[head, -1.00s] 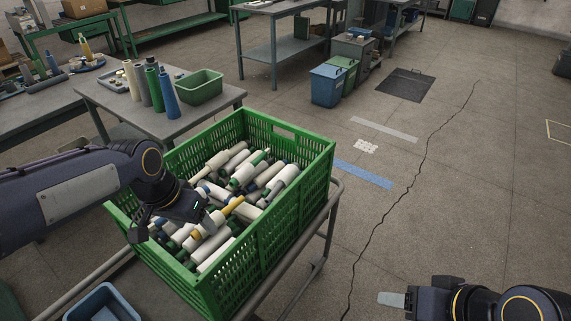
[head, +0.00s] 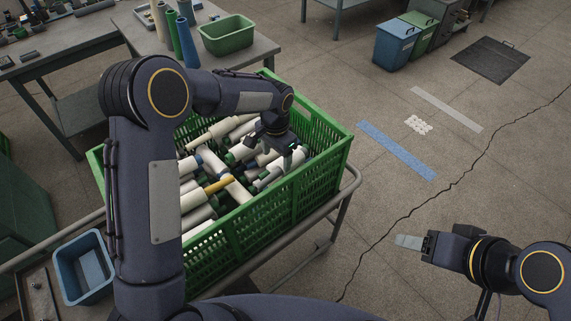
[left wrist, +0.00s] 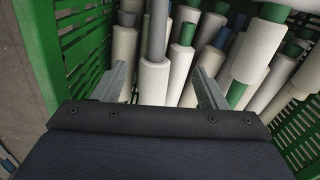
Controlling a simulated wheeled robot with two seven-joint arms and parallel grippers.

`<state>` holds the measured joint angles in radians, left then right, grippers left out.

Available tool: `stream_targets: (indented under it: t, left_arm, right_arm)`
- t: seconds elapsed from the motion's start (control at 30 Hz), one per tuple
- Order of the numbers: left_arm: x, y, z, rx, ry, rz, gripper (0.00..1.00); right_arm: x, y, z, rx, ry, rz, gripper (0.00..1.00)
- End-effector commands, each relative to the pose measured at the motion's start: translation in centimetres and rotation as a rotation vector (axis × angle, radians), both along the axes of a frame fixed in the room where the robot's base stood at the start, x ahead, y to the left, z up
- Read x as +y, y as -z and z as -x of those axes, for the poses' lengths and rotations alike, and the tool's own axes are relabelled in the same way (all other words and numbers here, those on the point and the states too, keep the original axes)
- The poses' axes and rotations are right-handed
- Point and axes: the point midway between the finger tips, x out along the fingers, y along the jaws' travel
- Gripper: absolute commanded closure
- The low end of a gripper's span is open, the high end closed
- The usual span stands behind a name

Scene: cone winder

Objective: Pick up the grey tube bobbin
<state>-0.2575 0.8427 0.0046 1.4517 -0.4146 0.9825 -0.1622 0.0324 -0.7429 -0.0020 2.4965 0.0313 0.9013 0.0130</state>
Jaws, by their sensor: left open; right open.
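The green crate (head: 268,218) holds a jumble of wound bobbins. My left gripper (head: 287,150) is over the crate, towards its right side, with its jaws down among the bobbins. In the left wrist view the left gripper (left wrist: 162,80) is open. A white-wound bobbin with a grey tube (left wrist: 157,30) lies between its fingers in the picture; I cannot tell whether either finger touches it. In the head view my gripper partly hides the bobbins below. My right gripper (head: 408,241) is open and empty above the floor at right.
The crate wall (left wrist: 36,60) stands close to the left finger. Green-tube bobbins (left wrist: 236,94) lie on the right. The crate sits on a cart with a rail (head: 335,205) and a blue bin (head: 82,268). A table with cones (head: 187,42) and a green tub (head: 227,36) stands behind.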

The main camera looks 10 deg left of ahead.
Motion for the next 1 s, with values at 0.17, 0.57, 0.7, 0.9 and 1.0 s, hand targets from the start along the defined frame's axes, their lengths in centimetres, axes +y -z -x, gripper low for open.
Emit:
stream_targets:
  t: [0.17,0.57,0.7,0.9,1.0]
  left_arm:
    - [-0.2,2.1,0.2,0.004,-0.001,-0.001,0.34]
    - [-0.5,6.1,0.3,0.0,-0.002,0.0,0.34]
    - [-0.5,6.1,0.3,0.0,-0.002,0.0,0.34]
    - [-0.5,6.0,0.3,0.0,-0.002,0.0,0.59]
    - [-0.5,6.0,0.3,0.001,-0.002,0.001,0.72]
  right_arm:
    - [0.0,-0.6,0.0,0.0,0.0,0.0,0.41]
    - [0.0,-1.3,0.0,0.0,0.0,0.0,0.41]
    - [0.0,-1.3,0.0,0.0,0.0,0.0,0.41]
    - [0.0,-1.3,0.0,0.0,0.0,0.0,0.41]
    - [0.0,-1.3,0.0,0.0,0.0,0.0,0.41]
